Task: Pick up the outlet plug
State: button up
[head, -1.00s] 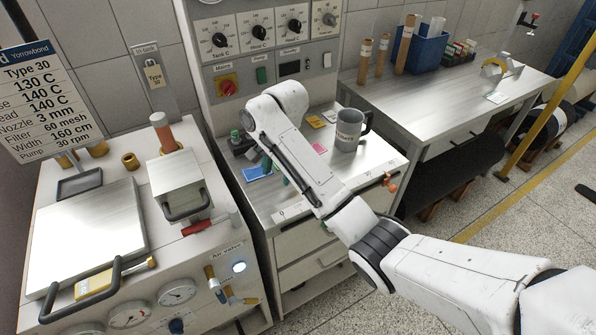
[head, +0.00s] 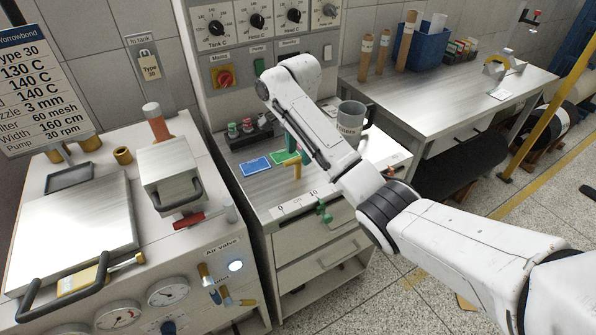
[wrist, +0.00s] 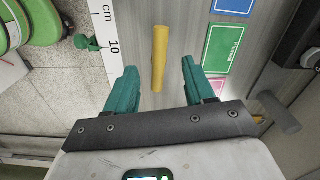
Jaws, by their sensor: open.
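In the head view, a yellow piece (head: 297,168) shows beside my green fingers. My gripper (wrist: 157,78) is open with green fingers on either side of the rod's near end. I see no contact. How high the fingers are above the bench is hard to tell. The forearm hides part of the bench.
A ruler strip (head: 297,204) and a green knob-like part (head: 323,212) are at the front edge. A grey mug (head: 351,118) stands behind my arm.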

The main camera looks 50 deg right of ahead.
aim_at(298, 162)
jog(key=shift+a+f+p, duration=0.2)
jog(key=shift+f+p, duration=0.35)
jog(key=shift+f, duration=2)
grip_shut()
